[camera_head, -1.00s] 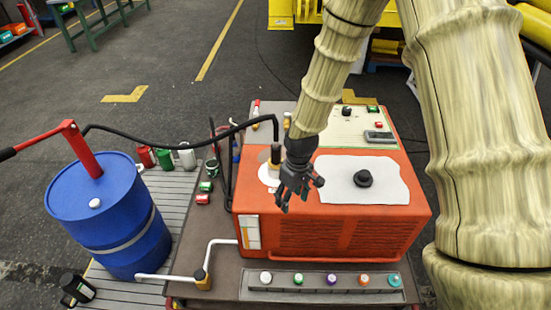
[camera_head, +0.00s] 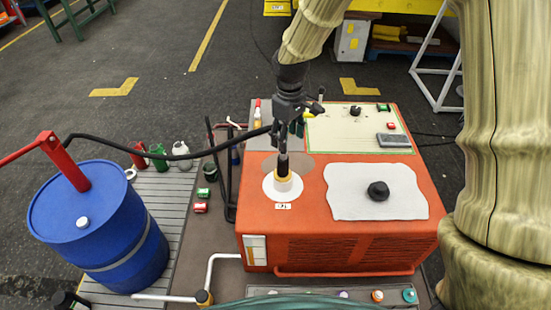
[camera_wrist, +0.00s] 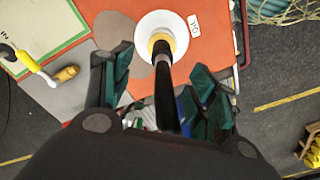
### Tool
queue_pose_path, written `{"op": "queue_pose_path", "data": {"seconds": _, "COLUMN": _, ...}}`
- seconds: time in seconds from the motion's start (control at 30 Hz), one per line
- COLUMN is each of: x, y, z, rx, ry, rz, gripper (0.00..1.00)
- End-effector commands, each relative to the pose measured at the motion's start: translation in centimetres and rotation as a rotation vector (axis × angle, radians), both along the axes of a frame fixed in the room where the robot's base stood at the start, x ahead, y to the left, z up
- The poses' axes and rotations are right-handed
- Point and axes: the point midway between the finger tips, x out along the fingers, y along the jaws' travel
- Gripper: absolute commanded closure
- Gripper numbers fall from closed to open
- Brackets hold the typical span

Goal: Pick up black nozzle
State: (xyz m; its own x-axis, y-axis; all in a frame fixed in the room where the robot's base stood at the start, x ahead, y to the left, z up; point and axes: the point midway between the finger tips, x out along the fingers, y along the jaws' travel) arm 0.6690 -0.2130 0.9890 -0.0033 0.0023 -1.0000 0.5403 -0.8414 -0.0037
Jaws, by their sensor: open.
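The black nozzle (camera_head: 283,164) stands upright in a yellow collar on a white disc (camera_head: 270,190), on top of the orange machine. My gripper (camera_head: 285,138) is open above the nozzle, at its upper part. In the wrist view the nozzle (camera_wrist: 164,88) runs between my spread dark green fingers (camera_wrist: 163,92), with the collar and white disc beyond it. Whether a finger touches it I cannot tell. My gripper partly hides the nozzle's top and the end of the black hose (camera_head: 205,154).
The blue drum (camera_head: 95,225) stands at the left, its hose arching toward the nozzle. A black knob (camera_head: 378,191) sits on a white sheet (camera_head: 350,205) right of the nozzle. Small cans stand left of the orange machine (camera_head: 345,250).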

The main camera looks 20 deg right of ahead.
Motion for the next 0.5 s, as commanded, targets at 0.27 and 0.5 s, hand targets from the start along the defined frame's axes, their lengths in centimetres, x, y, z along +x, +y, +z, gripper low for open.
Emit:
{"op": "queue_pose_path", "data": {"seconds": 0.27, "x": 0.2, "y": 1.0, "z": -2.3, "rx": -0.001, "ry": 0.004, "rz": 0.015, "gripper": 0.41}}
{"op": "queue_pose_path", "data": {"seconds": 0.5, "x": 0.3, "y": 1.4, "z": -4.9, "rx": -0.001, "ry": 0.003, "rz": 0.019, "gripper": 0.41}}
